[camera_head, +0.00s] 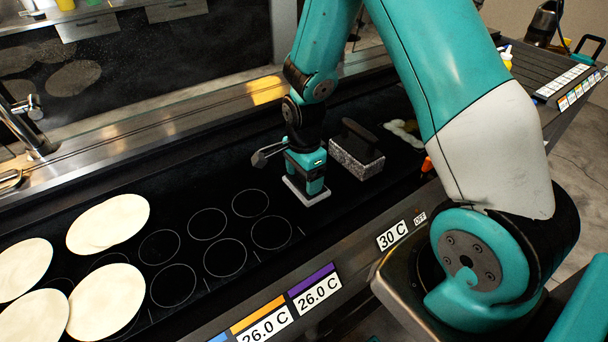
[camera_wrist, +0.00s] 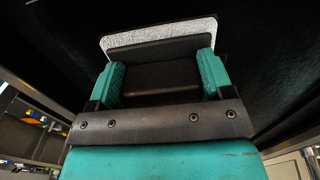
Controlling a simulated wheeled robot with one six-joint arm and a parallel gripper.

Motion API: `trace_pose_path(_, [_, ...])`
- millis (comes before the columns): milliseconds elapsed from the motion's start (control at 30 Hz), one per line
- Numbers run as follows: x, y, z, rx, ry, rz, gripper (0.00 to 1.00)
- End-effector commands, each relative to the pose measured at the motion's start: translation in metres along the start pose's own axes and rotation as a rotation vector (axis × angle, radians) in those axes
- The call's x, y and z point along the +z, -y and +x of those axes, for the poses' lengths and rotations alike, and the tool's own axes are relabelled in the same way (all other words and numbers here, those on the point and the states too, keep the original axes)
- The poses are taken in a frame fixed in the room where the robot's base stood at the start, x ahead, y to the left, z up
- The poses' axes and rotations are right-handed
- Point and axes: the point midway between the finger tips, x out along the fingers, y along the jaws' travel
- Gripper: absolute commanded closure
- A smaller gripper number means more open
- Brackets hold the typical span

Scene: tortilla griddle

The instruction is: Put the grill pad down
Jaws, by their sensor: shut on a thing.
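My gripper (camera_head: 308,168) is shut on the grill pad and points down over the black griddle (camera_head: 330,215). The pad's pale plate (camera_head: 310,198) shows under the fingers in the head view. In the wrist view, the speckled grey pad (camera_wrist: 160,35) lies beyond the fingertips, and its black holder (camera_wrist: 160,78) sits between the two teal fingers of my gripper (camera_wrist: 162,80). The pad looks about level and very near the griddle surface; I cannot tell whether it touches.
A speckled grey block with a black handle (camera_head: 357,160) stands just right of my gripper. Several tortillas (camera_head: 108,222) lie on the left of the griddle. Several marked circles (camera_head: 207,223) between are bare. Small pale pieces (camera_head: 403,130) lie further right.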

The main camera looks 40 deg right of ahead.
Motion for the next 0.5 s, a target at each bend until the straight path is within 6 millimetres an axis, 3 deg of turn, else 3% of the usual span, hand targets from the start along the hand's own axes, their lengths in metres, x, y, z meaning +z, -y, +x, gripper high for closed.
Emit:
trace_pose_path(367, [0.0,0.0004,0.0061,-0.002,0.0,0.0,0.57])
trace_pose_path(400, [0.0,0.0004,0.0065,-0.002,0.0,0.0,0.24])
trace_pose_path(500, [0.0,0.0003,0.0055,-0.002,0.0,0.0,0.01])
